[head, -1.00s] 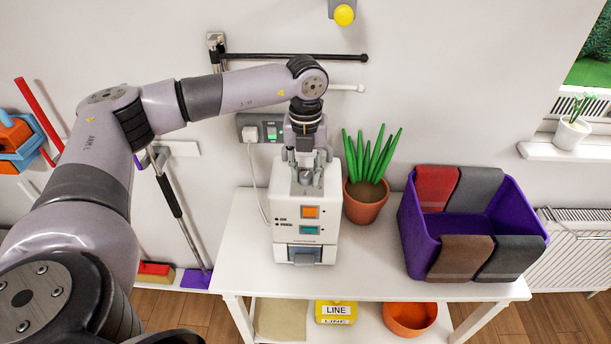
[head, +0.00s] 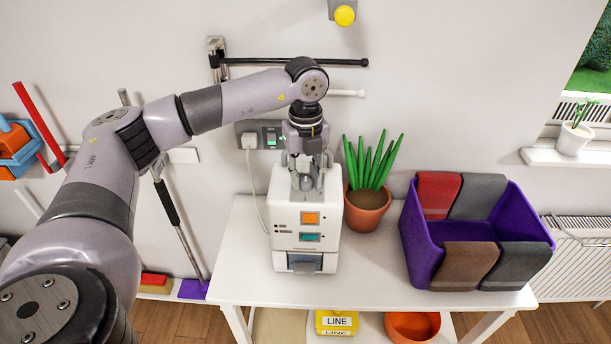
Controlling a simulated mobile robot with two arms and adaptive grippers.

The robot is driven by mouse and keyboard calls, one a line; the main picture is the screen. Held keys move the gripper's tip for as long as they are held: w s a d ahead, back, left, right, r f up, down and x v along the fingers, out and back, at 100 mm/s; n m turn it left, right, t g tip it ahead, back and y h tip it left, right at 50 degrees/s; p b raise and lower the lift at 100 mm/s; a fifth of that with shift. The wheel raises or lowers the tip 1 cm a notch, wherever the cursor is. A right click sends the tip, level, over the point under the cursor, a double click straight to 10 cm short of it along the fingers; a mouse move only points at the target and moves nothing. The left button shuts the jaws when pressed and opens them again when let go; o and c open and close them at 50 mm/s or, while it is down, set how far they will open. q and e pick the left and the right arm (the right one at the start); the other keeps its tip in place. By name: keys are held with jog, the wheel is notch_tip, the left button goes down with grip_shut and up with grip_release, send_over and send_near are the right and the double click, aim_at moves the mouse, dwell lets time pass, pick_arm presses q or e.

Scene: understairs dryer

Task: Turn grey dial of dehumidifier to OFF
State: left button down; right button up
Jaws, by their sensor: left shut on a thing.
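The white dehumidifier (head: 291,244) stands on the white table, with an orange square and a teal square on its front. Its grey dial (head: 303,183) is on top, mostly hidden by my gripper. My left gripper (head: 304,178) points straight down from above and is shut on the dial. The dial's exact angle and any OFF mark are too small or hidden to read. My right gripper is not in view.
A potted plant (head: 367,204) stands close at the right of the dehumidifier. A purple bin (head: 422,245) with cloths over its rim is farther right on the table (head: 375,277). A wall socket with a plug (head: 250,142) and cord is behind left.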

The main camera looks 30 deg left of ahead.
aim_at(306, 181)
pick_arm(q)
jog(key=c, duration=1.2)
grip_release()
jog(key=shift+c, duration=0.2)
notch_tip(306, 181, up, 12)
jog(key=shift+f, duration=0.1)
